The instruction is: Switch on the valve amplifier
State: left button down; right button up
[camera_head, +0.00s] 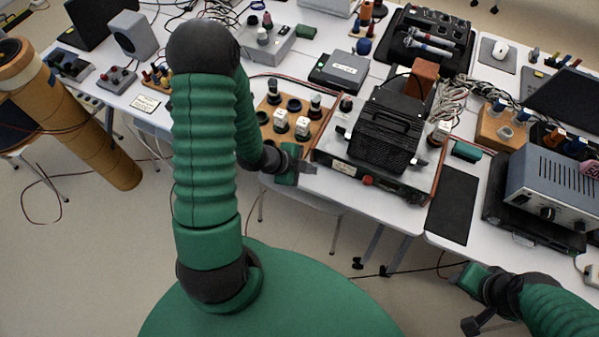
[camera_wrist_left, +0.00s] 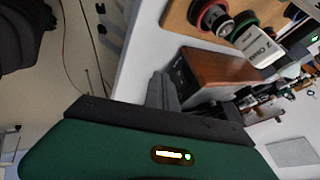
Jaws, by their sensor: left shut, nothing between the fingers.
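The valve amplifier (camera_head: 343,166) sits at the front edge of the white table, with wooden end panels, a black ribbed cover on top and a front panel with a red knob or button (camera_head: 367,181). My left gripper (camera_head: 310,168) is shut and empty, close to the amplifier's front left corner. In the left wrist view the shut fingers (camera_wrist_left: 162,92) point towards the amplifier's brown wooden side panel (camera_wrist_left: 220,67); I cannot tell whether they touch it. The front panel is mostly hidden there. My right gripper (camera_head: 477,323) is low at the lower right, away from the amplifier; its jaws are unclear.
A wooden board (camera_head: 268,127) with valves and sockets lies left of the amplifier. A dark mat (camera_head: 453,205) and a blue-grey instrument (camera_head: 555,188) are to its right. Cables (camera_head: 452,100) tangle behind it. Open floor lies in front of the tables.

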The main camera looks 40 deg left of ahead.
aim_at(322, 159)
pick_arm(q)
jog(key=shift+w+a+r, duration=0.15)
jog(key=shift+w+a, duration=0.05)
jog(key=shift+w, duration=0.45)
jog(key=shift+w+a+r, duration=0.15)
jog(key=shift+w+a, duration=0.05)
jog(key=shift+w, duration=0.4)
pick_arm(e)
jog(key=shift+r, duration=0.5)
pick_arm(q)
jog(key=p, duration=0.2)
jog(key=r+p, duration=0.1)
jog(key=shift+w+r+p, duration=0.15)
jog(key=shift+w+p, duration=0.1)
jog(key=shift+p, duration=0.1)
jog(key=shift+w+f+g+b, duration=0.1)
jog(key=shift+f+g+b, duration=0.25)
jog(key=shift+f, duration=0.15)
pick_arm(e)
notch_tip(322, 159, up, 3)
jog(key=shift+w+f, duration=0.1)
jog(key=shift+f, duration=0.05)
pick_arm(q)
jog(key=shift+r, duration=0.15)
jog(key=shift+r+p, duration=0.7)
jog(key=shift+p, duration=0.15)
pick_arm(e)
jog(key=shift+v, duration=0.8)
